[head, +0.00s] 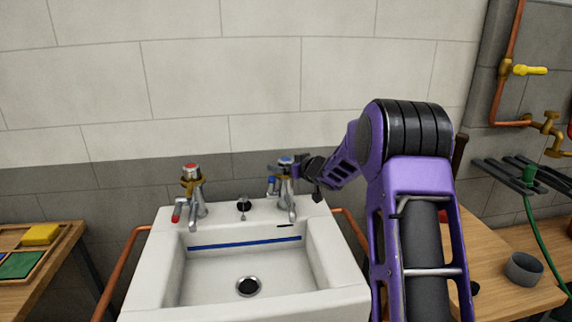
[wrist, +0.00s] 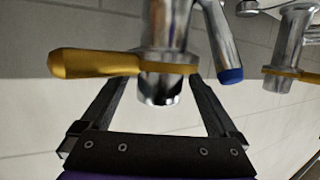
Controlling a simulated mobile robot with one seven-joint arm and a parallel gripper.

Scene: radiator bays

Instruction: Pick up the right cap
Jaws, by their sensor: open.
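The right cap, with a blue top (head: 287,160), sits on the right tap (head: 284,190) at the back of the white sink. In the wrist view the tap appears upside down, and a short chrome cylinder, which looks like the cap (wrist: 160,90), lies below a gold collar and lever (wrist: 95,63). My gripper (head: 297,172) is at the right tap, reaching in from the right. In the wrist view my gripper (wrist: 159,82) is open, with one finger on each side of the chrome cylinder. I cannot tell whether the fingers touch it. The fingertips are partly hidden behind the gold part.
The left tap (head: 191,190) has a red-topped cap. A small black knob (head: 243,204) stands between the taps. The basin (head: 160,280) is empty. A blue-tipped chrome tube (wrist: 231,76) is close to the right finger. Copper pipes run beside the sink; wooden benches stand on both sides.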

